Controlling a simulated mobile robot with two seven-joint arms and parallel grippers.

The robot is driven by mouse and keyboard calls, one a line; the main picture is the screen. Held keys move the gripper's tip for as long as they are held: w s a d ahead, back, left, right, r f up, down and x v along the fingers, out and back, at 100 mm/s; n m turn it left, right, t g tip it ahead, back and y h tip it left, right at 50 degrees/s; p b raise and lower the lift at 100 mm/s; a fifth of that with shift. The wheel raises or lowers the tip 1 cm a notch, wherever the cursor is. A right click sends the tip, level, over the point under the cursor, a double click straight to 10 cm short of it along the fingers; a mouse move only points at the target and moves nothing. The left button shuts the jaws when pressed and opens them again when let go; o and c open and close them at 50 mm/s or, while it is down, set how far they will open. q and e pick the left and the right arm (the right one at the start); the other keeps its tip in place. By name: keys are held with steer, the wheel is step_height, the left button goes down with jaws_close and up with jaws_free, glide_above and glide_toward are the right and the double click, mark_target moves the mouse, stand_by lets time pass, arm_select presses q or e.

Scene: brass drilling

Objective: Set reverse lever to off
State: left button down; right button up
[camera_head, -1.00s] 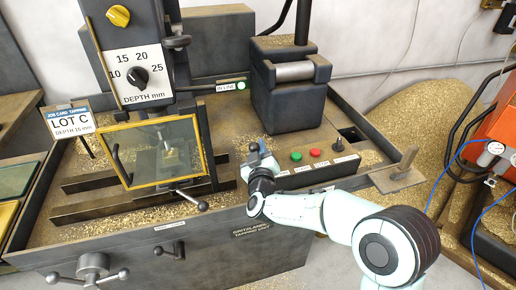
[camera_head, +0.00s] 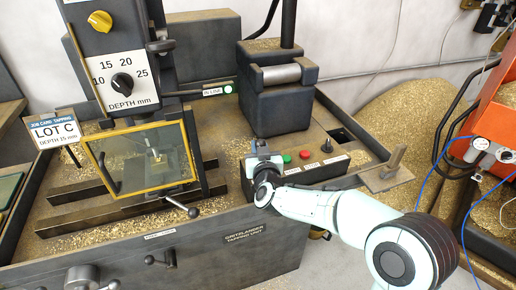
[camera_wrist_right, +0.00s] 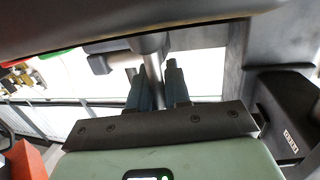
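My right gripper (camera_head: 262,148) is at the left end of the control panel (camera_head: 318,170) in the head view, beside the green button (camera_head: 287,158). In the right wrist view its two dark fingers (camera_wrist_right: 159,88) stand apart on either side of a grey metal rod (camera_wrist_right: 152,62). A dark crosspiece (camera_wrist_right: 112,48) runs near the top of the rod. I cannot tell whether the fingers touch the rod. The gripper hides this part of the panel in the head view, and the panel labels are too small to read, so the lever's setting is unclear. My left gripper is not in view.
A red button (camera_head: 304,154) and a black knob (camera_head: 327,146) are right of the green button. A dark block with a steel roller (camera_head: 282,74) stands behind the panel. A framed guard (camera_head: 140,158) and a ball-ended handle (camera_head: 193,211) are to the left.

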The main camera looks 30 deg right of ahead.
steer(key=shift+o, duration=1.3)
steer(key=shift+r, duration=0.15)
steer(key=v, duration=1.3)
steer(key=shift+s+p, duration=0.2)
steer(key=shift+p, duration=0.2)
steer(key=shift+a, duration=0.1)
